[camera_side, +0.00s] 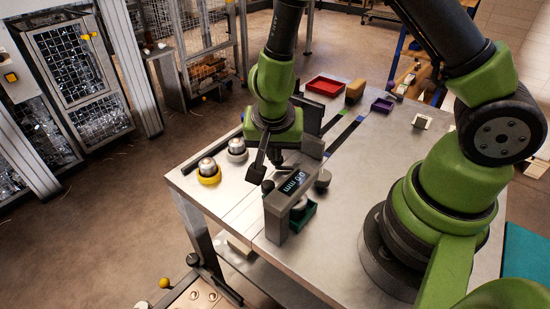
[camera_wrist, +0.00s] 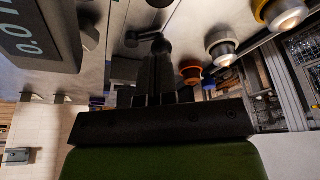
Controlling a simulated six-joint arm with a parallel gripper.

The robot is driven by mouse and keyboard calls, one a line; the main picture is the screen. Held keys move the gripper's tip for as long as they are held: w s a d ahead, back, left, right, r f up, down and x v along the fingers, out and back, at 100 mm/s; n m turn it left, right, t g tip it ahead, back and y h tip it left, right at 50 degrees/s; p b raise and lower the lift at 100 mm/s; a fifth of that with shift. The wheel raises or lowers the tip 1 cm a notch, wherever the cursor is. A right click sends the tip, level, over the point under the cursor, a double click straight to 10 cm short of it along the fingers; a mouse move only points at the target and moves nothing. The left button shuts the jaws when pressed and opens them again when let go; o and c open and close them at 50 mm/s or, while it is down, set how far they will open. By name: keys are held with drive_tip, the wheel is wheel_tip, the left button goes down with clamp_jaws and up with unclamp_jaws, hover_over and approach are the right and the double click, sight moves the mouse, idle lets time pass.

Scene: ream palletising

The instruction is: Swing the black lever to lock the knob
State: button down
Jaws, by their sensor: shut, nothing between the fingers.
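A grey gauge (camera_side: 285,212) with a lit display stands near the front of the metal table. A round grey knob (camera_side: 323,179) shows at its right side, and a knob also appears beside the display in the wrist view (camera_wrist: 89,36). A small black lever with a rounded end (camera_side: 267,187) shows at the gauge's left; the wrist view shows a black lever (camera_wrist: 133,40) just beyond my fingertips. My gripper (camera_side: 256,174) is shut and empty, pointing down close beside the gauge. Whether it touches the lever I cannot tell.
Two round buttons, one on a yellow base (camera_side: 208,175) and one on a grey base (camera_side: 237,151), stand left of my gripper. A red tray (camera_side: 327,85) and a purple tray (camera_side: 383,105) lie farther back. The right middle of the table is mostly clear.

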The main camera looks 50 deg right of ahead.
drive_tip(key=shift+x, duration=1.95)
drive_tip(key=shift+w+d, duration=0.25)
drive_tip(key=shift+w, duration=0.25)
drive_tip(key=shift+w+d, duration=0.45)
drive_tip(key=shift+w, duration=0.15)
drive_tip(key=shift+w+d, duration=0.3)
drive_tip(key=shift+d, duration=0.05)
drive_tip(key=shift+w+d, duration=0.3)
drive_tip(key=shift+d, duration=0.5)
drive_tip(key=w+v, duration=0.1)
drive_tip(key=v, duration=0.9)
drive_tip(key=shift+w+a, duration=0.25)
drive_tip(key=shift+w, duration=0.35)
drive_tip(key=shift+r, duration=0.15)
